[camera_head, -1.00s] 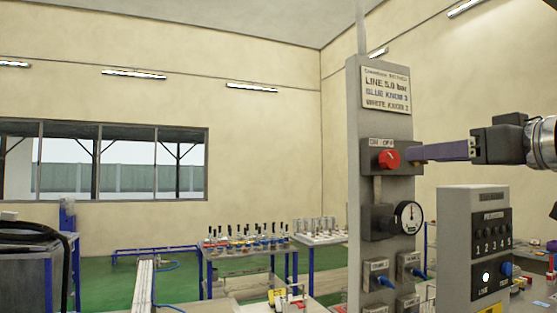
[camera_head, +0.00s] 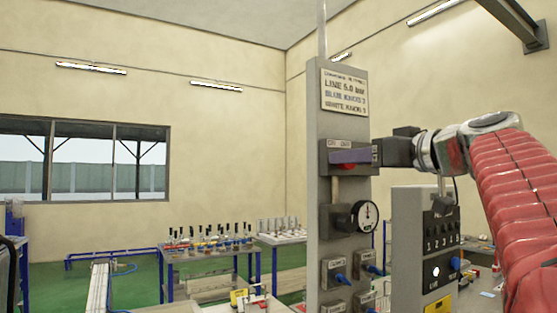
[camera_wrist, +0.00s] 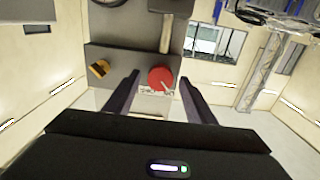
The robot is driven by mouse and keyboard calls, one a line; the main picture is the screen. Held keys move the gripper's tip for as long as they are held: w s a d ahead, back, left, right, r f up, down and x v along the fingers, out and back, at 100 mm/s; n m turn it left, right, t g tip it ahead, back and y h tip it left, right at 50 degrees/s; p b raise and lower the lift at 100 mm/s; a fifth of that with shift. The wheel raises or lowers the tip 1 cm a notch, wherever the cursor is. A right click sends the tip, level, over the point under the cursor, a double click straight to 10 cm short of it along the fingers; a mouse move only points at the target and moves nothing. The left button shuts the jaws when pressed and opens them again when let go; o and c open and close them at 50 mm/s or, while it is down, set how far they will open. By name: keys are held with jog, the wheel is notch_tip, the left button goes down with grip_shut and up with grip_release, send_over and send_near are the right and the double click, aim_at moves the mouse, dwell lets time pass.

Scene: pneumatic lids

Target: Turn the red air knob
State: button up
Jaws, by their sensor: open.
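The red air knob (camera_wrist: 161,78) sits on the grey upright panel (camera_head: 322,110), under its label plate. In the wrist view it lies between my two dark fingers, nearer the right one, with a pale pointer mark on its face. In the head view only a sliver of the red knob (camera_head: 347,166) shows below my finger. My gripper (camera_wrist: 160,92) is open, its fingers reaching toward the panel on either side of the knob. In the head view my gripper (camera_head: 350,156) comes in from the right. I cannot tell whether a finger touches the knob.
A round gauge (camera_head: 366,214) sits below the knob, with blue fittings (camera_head: 341,278) lower down. A yellow-and-black part (camera_wrist: 98,68) stands left of the knob in the wrist view. A grey numbered box (camera_head: 428,240) stands right of the panel. Tables with parts (camera_head: 205,247) are behind.

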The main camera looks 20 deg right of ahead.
jog(key=shift+c, duration=0.4)
jog(key=c, duration=0.9)
jog(key=shift+d, duration=0.15)
jog(key=shift+c, duration=0.3)
